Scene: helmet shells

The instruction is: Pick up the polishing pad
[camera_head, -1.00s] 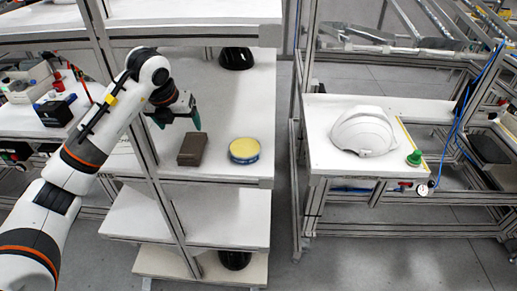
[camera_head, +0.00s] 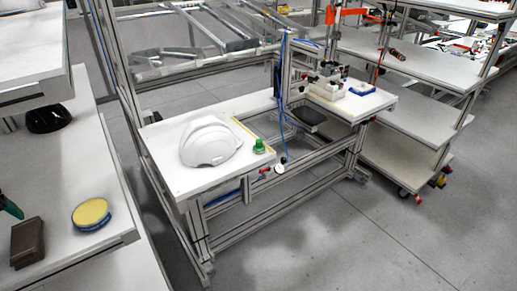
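A round disc with a yellow top and blue side, which looks like the polishing pad (camera_head: 91,213), lies flat on the white shelf (camera_head: 95,165) at the left. A dark brown block (camera_head: 27,243) sits to its left on the same shelf. My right gripper is not in view.
A white helmet shell (camera_head: 210,140) rests on a white bench (camera_head: 168,150) in the middle, beside a green-topped item (camera_head: 259,146). A black round object (camera_head: 48,118) stands farther back on the left shelf. Grey floor (camera_head: 330,235) is open at lower right.

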